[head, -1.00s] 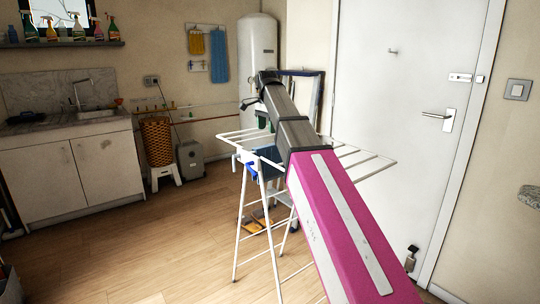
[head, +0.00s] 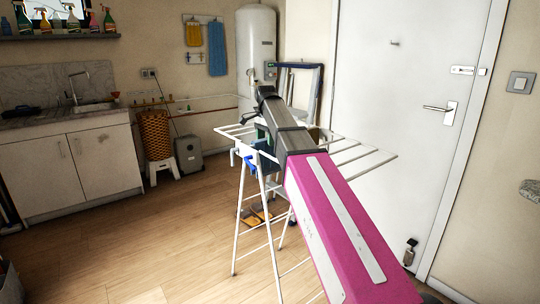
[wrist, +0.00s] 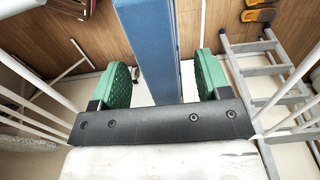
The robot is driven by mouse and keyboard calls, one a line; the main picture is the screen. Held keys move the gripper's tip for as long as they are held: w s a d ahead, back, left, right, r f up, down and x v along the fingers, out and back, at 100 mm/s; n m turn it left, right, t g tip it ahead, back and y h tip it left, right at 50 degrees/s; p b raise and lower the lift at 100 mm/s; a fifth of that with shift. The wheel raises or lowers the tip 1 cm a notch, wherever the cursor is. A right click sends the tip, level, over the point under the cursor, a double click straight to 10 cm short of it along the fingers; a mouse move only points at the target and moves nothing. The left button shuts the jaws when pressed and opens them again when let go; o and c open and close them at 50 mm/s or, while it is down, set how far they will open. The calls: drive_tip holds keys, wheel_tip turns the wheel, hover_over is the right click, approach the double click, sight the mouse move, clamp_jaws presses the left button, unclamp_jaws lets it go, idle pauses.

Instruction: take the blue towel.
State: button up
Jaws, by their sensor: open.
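A blue towel (wrist: 150,45) shows in the wrist view as a long flat strip, running from the top edge down between my fingers. My gripper (wrist: 163,80) is open, with one green finger pad on each side of the towel. Gaps show between both pads and the cloth, the wider one on the right. In the head view my gripper (head: 262,131) is over the left part of a white drying rack (head: 366,160), mostly hidden by my arm. The towel is hard to make out there. Another blue towel (head: 217,48) hangs on the back wall.
A white water heater (head: 255,45) stands in the back corner. A grey stepladder (wrist: 265,75) is at the right in the wrist view. A white door (head: 390,80) is behind the rack. Floor on the left is open.

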wheel_tip(320, 180, down, 2)
drive_tip(key=shift+f, duration=0.2)
drive_tip(key=shift+c, duration=0.3)
drive_tip(key=c, duration=1.1)
drive_tip(key=shift+r, duration=0.1)
drive_tip(key=shift+c, duration=0.2)
